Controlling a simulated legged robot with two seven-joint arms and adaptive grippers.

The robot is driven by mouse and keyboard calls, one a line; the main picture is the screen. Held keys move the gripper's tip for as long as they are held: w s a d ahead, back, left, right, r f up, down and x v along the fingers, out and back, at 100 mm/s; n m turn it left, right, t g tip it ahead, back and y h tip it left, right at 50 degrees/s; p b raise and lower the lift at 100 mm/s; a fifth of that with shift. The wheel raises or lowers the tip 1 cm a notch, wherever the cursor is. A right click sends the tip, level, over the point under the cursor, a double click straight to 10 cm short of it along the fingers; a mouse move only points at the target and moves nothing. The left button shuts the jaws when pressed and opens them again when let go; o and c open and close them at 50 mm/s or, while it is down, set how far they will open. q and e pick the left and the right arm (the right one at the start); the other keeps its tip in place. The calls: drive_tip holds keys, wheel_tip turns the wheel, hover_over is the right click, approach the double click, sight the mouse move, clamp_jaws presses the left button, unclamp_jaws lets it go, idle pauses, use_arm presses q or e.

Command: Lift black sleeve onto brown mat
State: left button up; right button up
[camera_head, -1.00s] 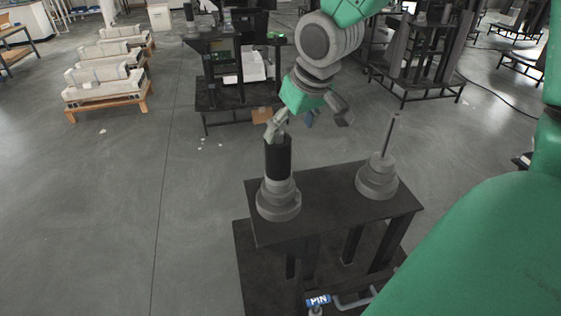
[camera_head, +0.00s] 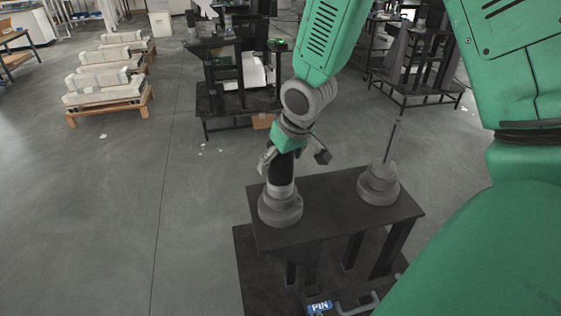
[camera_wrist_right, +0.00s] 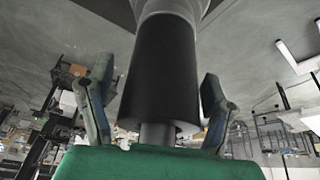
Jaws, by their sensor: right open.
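The black sleeve (camera_head: 281,173) stands upright on the left stepped grey base (camera_head: 280,208), above a pale collar. In the right wrist view the sleeve (camera_wrist_right: 163,75) runs between the fingers, and a grey rod (camera_wrist_right: 157,134) sticks out of its end near the palm. My right gripper (camera_head: 293,160) is open over the sleeve's top, fingers to either side. In the wrist view the gripper (camera_wrist_right: 157,98) has gaps between both fingers and the sleeve. I cannot make out a brown mat. My left gripper is not in view.
A second stepped grey base (camera_head: 378,186) with a bare thin rod stands at the right of the black table (camera_head: 335,208). A blue PIN label (camera_head: 319,307) and a grey handle are at the front. Black racks and pallets stand behind; open floor lies left.

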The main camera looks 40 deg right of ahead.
drive_tip(key=shift+a, duration=0.2)
drive_tip(key=c, duration=0.3)
drive_tip(key=shift+a+r, duration=0.1)
drive_tip(key=c, duration=1.1)
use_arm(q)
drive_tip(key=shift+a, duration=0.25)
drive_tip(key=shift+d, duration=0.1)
use_arm(e)
drive_tip(key=shift+d, duration=0.25)
drive_tip(key=shift+w+d+r, duration=0.1)
drive_tip(key=shift+r, duration=0.45)
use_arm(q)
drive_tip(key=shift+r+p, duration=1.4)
use_arm(e)
drive_tip(key=shift+r, duration=8.5)
